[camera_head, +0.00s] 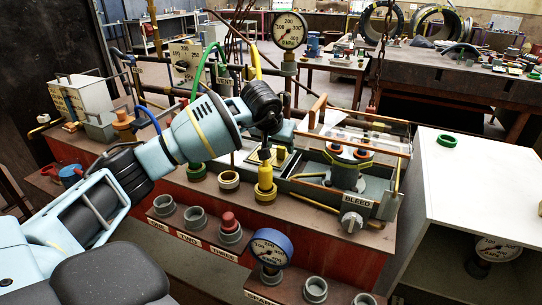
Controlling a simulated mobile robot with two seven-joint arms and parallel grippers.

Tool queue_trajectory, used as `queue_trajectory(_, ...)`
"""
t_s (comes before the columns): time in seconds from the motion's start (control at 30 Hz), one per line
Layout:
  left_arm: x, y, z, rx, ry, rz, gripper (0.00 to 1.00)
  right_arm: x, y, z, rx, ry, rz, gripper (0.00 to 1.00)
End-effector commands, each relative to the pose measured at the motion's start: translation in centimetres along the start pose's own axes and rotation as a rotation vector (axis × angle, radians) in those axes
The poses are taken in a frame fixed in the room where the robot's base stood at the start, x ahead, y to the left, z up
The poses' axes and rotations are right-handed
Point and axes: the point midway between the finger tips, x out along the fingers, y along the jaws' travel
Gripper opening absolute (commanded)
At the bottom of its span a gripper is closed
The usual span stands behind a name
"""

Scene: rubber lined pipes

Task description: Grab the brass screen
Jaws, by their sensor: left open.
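My left arm reaches in from the left, and its gripper (265,152) points down over the middle of the red-sided bench. Its small dark fingers are just above a yellow fitting (265,184); I cannot tell whether they touch it. The gripper is open, and I see nothing held in it. A small square brass-coloured piece (281,156) lies just behind and right of the fingers, partly hidden. It may be the brass screen, but it is too small to be sure. My right gripper is not in view.
A tray holds a grey pot with orange clips (348,162), right of the gripper. A dial gauge (289,30) stands behind; a blue-rimmed gauge (271,248) is in front. Grey sockets (195,219) line the front edge. A white cabinet (475,185) stands at right, its top mostly clear.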

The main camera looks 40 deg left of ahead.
Motion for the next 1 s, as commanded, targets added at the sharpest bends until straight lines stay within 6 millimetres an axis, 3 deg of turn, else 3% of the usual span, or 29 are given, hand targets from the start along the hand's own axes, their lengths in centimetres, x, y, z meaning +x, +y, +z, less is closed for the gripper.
queue_trajectory(0.2,2.4,0.1,0.0,-0.001,-0.001,0.0,0.48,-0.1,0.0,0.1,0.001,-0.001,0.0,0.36)
queue_trajectory(0.47,2.7,0.1,-0.1,-0.001,0.002,0.0,0.48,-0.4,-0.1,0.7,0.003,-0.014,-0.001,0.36)
queue_trajectory(0.83,2.6,0.1,-0.1,-0.001,0.001,0.0,0.02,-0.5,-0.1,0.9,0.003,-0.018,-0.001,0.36)
queue_trajectory(1.0,2.6,0.1,-0.1,-0.001,0.003,0.0,0.0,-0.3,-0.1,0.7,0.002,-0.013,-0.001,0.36)
